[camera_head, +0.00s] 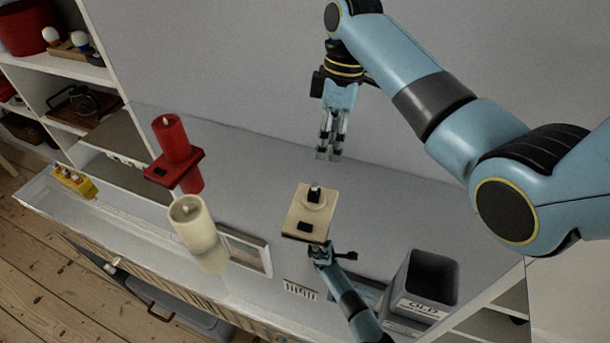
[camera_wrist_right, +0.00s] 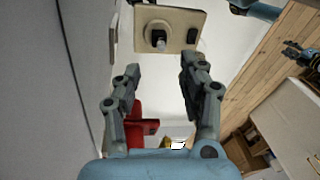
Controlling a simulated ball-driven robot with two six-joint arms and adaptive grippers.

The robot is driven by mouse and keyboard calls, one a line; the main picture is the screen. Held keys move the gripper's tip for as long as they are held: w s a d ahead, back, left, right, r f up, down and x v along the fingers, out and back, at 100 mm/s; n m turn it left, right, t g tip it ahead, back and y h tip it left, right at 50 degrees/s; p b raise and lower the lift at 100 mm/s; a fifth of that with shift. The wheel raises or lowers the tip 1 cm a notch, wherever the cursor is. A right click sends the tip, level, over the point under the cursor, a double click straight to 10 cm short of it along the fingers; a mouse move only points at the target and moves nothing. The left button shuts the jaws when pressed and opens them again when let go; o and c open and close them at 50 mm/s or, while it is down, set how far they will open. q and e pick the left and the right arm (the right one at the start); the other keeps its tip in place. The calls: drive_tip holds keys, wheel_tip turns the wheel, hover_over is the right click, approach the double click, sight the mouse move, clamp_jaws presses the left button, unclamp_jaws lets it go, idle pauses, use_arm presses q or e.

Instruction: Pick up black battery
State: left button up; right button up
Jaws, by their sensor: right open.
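The black battery (camera_head: 315,193) stands upright on the round seat of a square beige holder (camera_head: 294,218) on the grey-white shelf top. In the right wrist view the battery (camera_wrist_right: 159,42) shows beyond my open fingers, near the top. My right gripper (camera_head: 330,150) points down, empty, and sits above and behind the battery in the head view. Its two fingers (camera_wrist_right: 155,85) are spread apart and clear of the battery. A small blue arm part (camera_head: 343,290) comes up from the bottom edge to the holder's near edge. I cannot tell if it grips anything.
A red candle (camera_head: 172,137) and a cream candle (camera_head: 192,222) stand left of the holder. A dark bin (camera_head: 428,280) is at the right, and a picture frame (camera_head: 245,252) lies near the cream candle. A yellow item (camera_head: 75,182) is at the far left.

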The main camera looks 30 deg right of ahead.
hover_over(315, 183)
drive_tip(key=d, duration=0.2)
wheel_tip(315, 183, down, 5)
drive_tip(key=shift+a+f, duration=0.3)
drive_tip(key=shift+f, duration=0.6)
drive_tip(key=shift+a+f, duration=0.35)
drive_tip(key=shift+f, duration=0.5)
drive_tip(key=shift+a+f, duration=0.3)
drive_tip(key=shift+f, duration=0.6)
clamp_jaws()
